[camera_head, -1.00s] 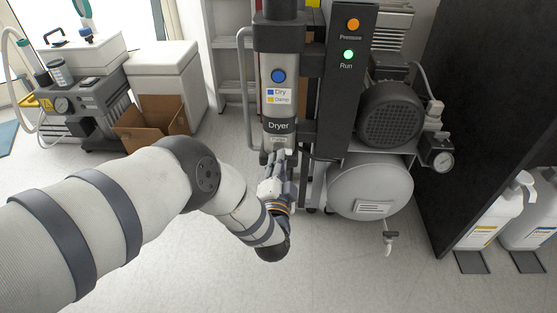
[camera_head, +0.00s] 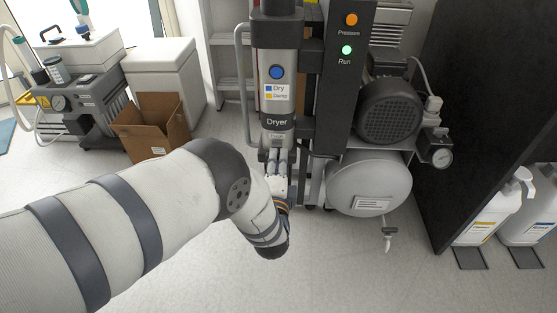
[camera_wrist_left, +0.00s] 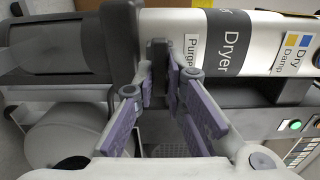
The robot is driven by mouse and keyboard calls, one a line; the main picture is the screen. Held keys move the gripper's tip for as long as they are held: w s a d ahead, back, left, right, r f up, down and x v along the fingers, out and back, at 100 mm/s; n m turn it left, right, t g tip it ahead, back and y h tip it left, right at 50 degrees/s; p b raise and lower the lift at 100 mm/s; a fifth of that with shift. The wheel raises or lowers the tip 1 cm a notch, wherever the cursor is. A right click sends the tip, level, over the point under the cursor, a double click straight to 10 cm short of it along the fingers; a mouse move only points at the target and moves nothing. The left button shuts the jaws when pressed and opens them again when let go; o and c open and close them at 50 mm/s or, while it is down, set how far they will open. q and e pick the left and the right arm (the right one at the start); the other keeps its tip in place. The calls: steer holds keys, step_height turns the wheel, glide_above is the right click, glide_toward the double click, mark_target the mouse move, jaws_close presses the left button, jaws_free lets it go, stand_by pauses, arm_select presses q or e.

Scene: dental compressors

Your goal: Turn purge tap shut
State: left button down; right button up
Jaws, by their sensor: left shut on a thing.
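The dryer (camera_head: 278,98) is a pale upright cylinder with a dark "Dryer" band, and it also shows in the left wrist view (camera_wrist_left: 265,40). Beside its "Purge" label (camera_wrist_left: 191,50) is the purge tap (camera_wrist_left: 158,58), a narrow dark lever at the dryer's dark lower end. My left gripper (camera_head: 273,158) reaches up to the bottom of the dryer. In the left wrist view its purple-padded fingers (camera_wrist_left: 161,85) are shut on the tap's lever, one on each side. The tap is hidden by the gripper in the head view. My right gripper is not in view.
The compressor tank (camera_head: 368,185) with its drain valve (camera_head: 389,233) stands just right of the dryer. A dark panel (camera_head: 465,120) closes off the right side. An open cardboard box (camera_head: 150,125) lies at the left. The front floor is clear.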

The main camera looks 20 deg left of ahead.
arm_select(q)
steer(key=shift+s+a+f, duration=0.1)
steer(key=shift+a+f, duration=0.05)
steer(key=shift+a, duration=0.05)
steer(key=c, duration=1.6)
jaws_free()
steer(key=shift+c, duration=0.2)
steer(key=v, duration=1.2)
